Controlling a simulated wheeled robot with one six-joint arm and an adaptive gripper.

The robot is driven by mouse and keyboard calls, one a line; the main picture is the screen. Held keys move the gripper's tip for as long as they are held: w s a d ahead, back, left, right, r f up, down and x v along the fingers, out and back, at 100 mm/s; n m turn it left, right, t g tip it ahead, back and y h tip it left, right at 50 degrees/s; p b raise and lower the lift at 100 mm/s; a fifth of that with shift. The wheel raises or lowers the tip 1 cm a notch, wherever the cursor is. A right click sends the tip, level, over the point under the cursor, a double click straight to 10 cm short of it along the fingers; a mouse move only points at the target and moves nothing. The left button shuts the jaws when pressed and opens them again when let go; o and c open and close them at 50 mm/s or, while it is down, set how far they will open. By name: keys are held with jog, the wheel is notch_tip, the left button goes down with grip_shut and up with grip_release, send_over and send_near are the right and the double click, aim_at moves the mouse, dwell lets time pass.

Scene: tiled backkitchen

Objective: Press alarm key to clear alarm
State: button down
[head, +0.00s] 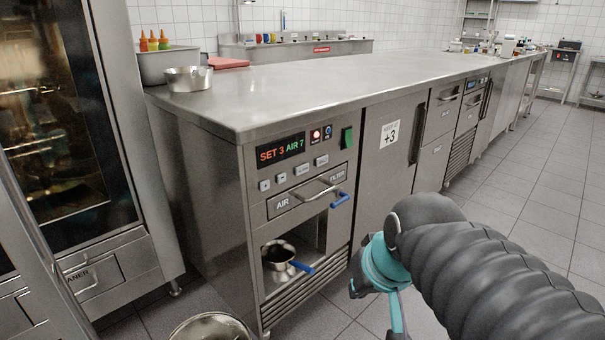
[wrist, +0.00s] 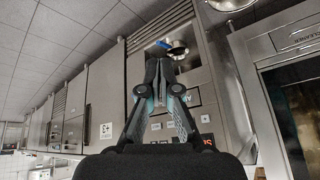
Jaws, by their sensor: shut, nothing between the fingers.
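The counter unit's control panel shows a display (head: 280,151) reading "SET 3 AIR 7" in red and green. Below it is a row of small keys (head: 301,169); I cannot read which is the alarm key. The wrist view is upside down, with the display (wrist: 207,142) partly cut off behind the fingers.
A steel pan (head: 188,79) stands on the counter (head: 300,85). An oven (head: 70,110) is at left. Floor is free at right.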

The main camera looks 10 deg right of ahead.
aim_at(302, 169)
jog(key=w+d+t+y+b, duration=0.1)
jog(key=w+d+b, duration=0.1)
jog(key=w, duration=1.3)
jog(key=w+d+r+m+t+y+b, duration=0.1)
jog(key=w+d+y+b, duration=0.1)
jog(key=w, duration=1.3)
jog(key=shift+w+r+y+b, duration=0.2)
jog(key=shift+w+y+b, duration=0.15)
jog(key=shift+b, duration=0.25)
jog(key=shift+w+a+p, duration=0.7)
jog(key=shift+w+a, duration=0.15)
jog(key=shift+w, duration=0.35)
jog(key=shift+w+a+p, duration=0.75)
jog(key=shift+w+a, duration=0.1)
jog(key=shift+w, duration=0.3)
jog(key=shift+w+a+p, duration=0.7)
jog(key=shift+w+a, duration=0.15)
jog(key=shift+w, duration=0.35)
jog(key=shift+w+a, duration=0.1)
jog(key=shift+w, duration=0.05)
jog(key=shift+w+a, duration=0.1)
jog(key=shift+w, duration=0.1)
